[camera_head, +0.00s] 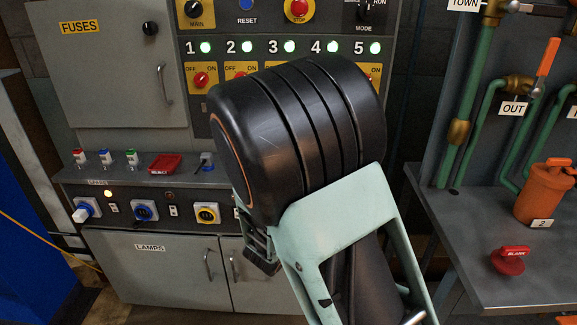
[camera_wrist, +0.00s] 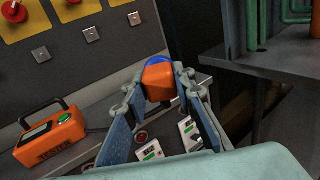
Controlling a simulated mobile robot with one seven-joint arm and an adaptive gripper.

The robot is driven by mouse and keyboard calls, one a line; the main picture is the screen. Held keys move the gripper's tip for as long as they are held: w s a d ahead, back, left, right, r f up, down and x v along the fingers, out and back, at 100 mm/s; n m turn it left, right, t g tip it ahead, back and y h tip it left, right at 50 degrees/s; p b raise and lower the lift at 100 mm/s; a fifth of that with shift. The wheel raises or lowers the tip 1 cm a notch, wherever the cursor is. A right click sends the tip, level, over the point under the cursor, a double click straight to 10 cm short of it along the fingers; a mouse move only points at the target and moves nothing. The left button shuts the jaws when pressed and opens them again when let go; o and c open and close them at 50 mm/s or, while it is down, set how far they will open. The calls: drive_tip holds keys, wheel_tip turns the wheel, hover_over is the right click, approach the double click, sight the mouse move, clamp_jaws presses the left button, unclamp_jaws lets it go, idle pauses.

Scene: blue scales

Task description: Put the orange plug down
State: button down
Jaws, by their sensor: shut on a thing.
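The orange plug (camera_wrist: 158,80) is between the fingertips of my gripper (camera_wrist: 160,84) in the wrist view. A blue edge shows behind its orange body. My gripper is shut on it, and the plug appears held near the grey shelf (camera_wrist: 202,80). I cannot tell whether it touches the shelf. In the head view only part of my gripper (camera_head: 262,250) shows below my black arm link, and the plug is hidden there.
In the wrist view an orange tester (camera_wrist: 52,136) stands at left, and small white-and-green units (camera_wrist: 150,151) lie below the fingers. In the head view a red reject tray (camera_head: 165,164) and fuses (camera_head: 104,157) sit on the ledge. A bench (camera_head: 470,260) with pipes stands at right.

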wheel_tip(320, 180, up, 4)
drive_tip(key=w+a+n+t+y, duration=0.1)
drive_tip(key=w+y, duration=0.1)
drive_tip(key=shift+n, duration=0.4)
drive_tip(key=w+d+f+b, duration=0.1)
drive_tip(key=w+f, duration=0.2)
drive_tip(key=w, duration=0.1)
drive_tip(key=w+d+f+b, duration=0.1)
drive_tip(key=w+d+f, duration=0.1)
drive_tip(key=w+f, duration=0.1)
drive_tip(key=w+d+f+b, duration=0.1)
drive_tip(key=w+d+f, duration=0.1)
drive_tip(key=w+f, duration=0.1)
drive_tip(key=shift+b+x, duration=0.3)
drive_tip(key=shift+x, duration=0.55)
drive_tip(key=shift+w+f, duration=0.15)
drive_tip(key=shift+f, duration=0.1)
drive_tip(key=shift+w+d+f+b, duration=0.15)
drive_tip(key=shift+f+b, duration=0.4)
drive_tip(key=shift+f, duration=1.05)
drive_tip(key=shift+f, duration=0.15)
drive_tip(key=c, duration=1.6)
unclamp_jaws()
